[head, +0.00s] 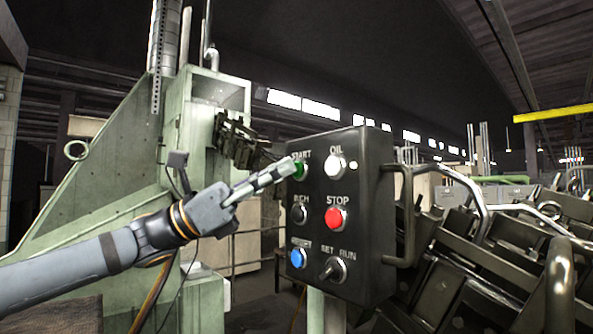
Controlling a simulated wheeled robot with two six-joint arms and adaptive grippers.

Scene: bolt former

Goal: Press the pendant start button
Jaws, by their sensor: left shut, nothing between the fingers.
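The pendant (368,215) is a dark box on a pale post, in the middle of the head view. Its green start button (300,170) is at the upper left of the panel, under the label START. My left gripper (287,167) is shut and empty. Its fingertips point up and right, and in the picture they meet the left edge of the green button and hide part of it. I cannot tell whether they touch it or whether the button is pushed in. My right gripper is not in view.
Close by on the panel are the white OIL button (335,164), red STOP button (335,218), black inch button (299,213), blue reset button (298,258) and a set/run switch (334,270). A handle (402,215) stands on the right. A green machine (120,160) rises behind my left arm.

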